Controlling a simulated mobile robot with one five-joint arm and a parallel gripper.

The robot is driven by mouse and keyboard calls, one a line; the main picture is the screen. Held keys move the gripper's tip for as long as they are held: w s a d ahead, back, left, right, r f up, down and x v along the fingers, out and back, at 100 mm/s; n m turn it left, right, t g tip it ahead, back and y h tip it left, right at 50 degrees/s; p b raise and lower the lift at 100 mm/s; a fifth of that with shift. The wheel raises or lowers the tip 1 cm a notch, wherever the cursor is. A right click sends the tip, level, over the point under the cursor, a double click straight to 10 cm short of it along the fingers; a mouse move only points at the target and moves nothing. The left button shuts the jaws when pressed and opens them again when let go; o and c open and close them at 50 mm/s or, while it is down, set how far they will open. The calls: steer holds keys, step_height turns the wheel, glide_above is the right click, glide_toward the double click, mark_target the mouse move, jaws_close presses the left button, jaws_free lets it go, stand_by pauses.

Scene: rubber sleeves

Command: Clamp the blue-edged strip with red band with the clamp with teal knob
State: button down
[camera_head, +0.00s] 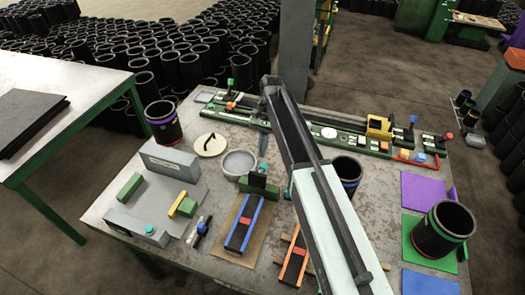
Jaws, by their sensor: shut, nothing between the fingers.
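The blue-edged strip (236,236) lies on a brown board at the front middle of the table. Its body is dark with lighter marks, and a small red band shows on it. A teal knob (150,230) sits on a low grey block at the front left; I cannot tell its clamp's jaws apart from the fixture. A green block with a black upright part (258,185) stands at the strip's far end. My gripper (262,150) is shut and empty. It points down above the table, near the far end of the strip, and my arm hides part of the table behind it.
An orange-edged strip (296,258) lies to the right. A grey bowl (238,163) and round lid (210,145) stand behind. A green rail (350,138) with coloured knobs crosses the back. Black sleeves (443,228) stand at the right. Purple, green and blue mats line the right edge.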

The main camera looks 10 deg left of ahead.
mark_target(260, 172)
steer(key=b+x, duration=0.4)
steer(key=x, duration=0.2)
steer(key=shift+w, duration=0.1)
steer(key=shift+f+b, duration=0.3)
steer(key=shift+r, duration=0.1)
steer(key=shift+a, duration=0.1)
steer(key=shift+s, duration=0.25)
